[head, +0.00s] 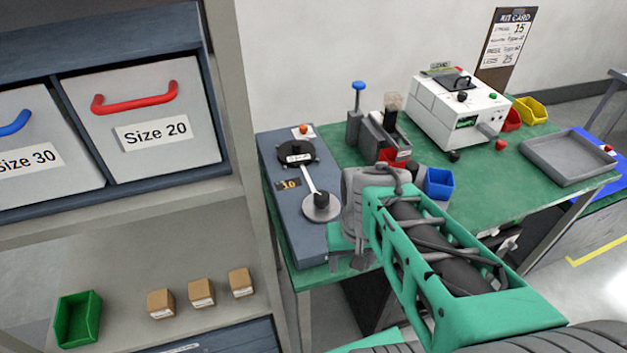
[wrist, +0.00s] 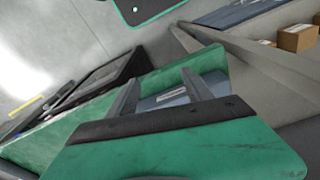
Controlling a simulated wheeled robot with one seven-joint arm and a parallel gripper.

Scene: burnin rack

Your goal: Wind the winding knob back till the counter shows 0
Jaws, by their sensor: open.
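A blue-grey plate (head: 285,207) lies on the left end of the green bench. On it a grey disc with a black knob (head: 322,200) sits at the near end, and a silver bar joins it to a black disc (head: 297,152) with a pale label. I take the black knob on the grey disc as the winding knob. The small dark counter (head: 289,185) shows yellow digits that look like 10, too small to be sure. My gripper (head: 347,262) is open and empty, to the right of and nearer than the knob, apart from it. It also shows in the wrist view (wrist: 160,80); no knob shows there.
An orange button (head: 304,129) is at the plate's far end. A shelf (head: 240,215) with bins and small boxes (head: 201,292) stands close on the left. A white machine (head: 455,105), small bins (head: 439,184) and a grey tray (head: 570,158) stand on the bench further right.

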